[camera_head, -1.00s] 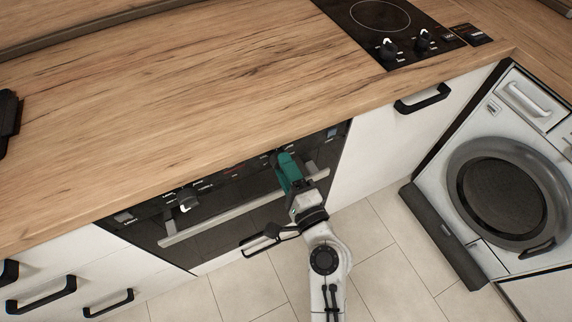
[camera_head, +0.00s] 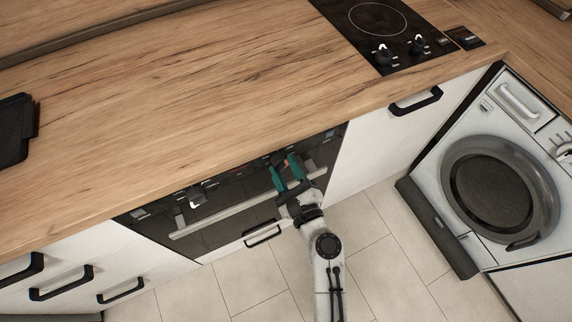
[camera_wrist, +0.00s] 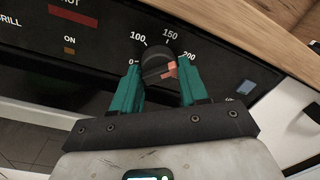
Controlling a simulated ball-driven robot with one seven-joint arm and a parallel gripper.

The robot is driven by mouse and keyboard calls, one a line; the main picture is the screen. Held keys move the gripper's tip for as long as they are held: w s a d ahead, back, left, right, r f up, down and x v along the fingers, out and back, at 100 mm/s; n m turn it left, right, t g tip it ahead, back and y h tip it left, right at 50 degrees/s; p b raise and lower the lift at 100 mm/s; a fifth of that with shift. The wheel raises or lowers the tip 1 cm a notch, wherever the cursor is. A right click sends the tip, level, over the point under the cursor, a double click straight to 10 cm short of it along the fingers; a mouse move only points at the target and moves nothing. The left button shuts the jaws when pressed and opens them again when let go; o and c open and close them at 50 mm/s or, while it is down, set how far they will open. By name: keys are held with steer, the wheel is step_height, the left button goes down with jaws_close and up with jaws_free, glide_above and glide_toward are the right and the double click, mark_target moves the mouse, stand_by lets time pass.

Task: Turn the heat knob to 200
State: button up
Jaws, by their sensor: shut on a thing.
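The heat knob (camera_wrist: 158,66) is a dark round knob on the black oven panel, with printed marks 0, 100, 150 and 200 around it in the wrist view. An orange-red patch shows on its right side, towards the 200 mark; which mark it exactly points at I cannot tell. My gripper (camera_wrist: 160,82) has its two green fingers on either side of the knob and is shut on it. In the head view my gripper (camera_head: 287,170) reaches the right part of the oven front (camera_head: 220,215), and the fingers hide most of the knob.
Another oven knob (camera_head: 197,199) sits further left on the panel. The oven handle bar (camera_head: 225,214) runs just below my gripper. The wooden worktop (camera_head: 180,100) overhangs the panel. A hob (camera_head: 385,30) lies at the back right, and a washing machine (camera_head: 490,190) stands right.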

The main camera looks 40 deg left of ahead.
steer(key=shift+d+f+m+p, duration=0.15)
steer(key=shift+m+p, duration=0.15)
steer(key=shift+m, duration=0.4)
steer(key=shift+s+f, duration=0.1)
steer(key=o, duration=0.7)
steer(key=shift+c, duration=0.2)
steer(key=o, duration=0.4)
steer(key=shift+r, duration=0.2)
steer(key=v, duration=1)
steer(key=shift+s+d, duration=0.2)
steer(key=shift+d, duration=0.1)
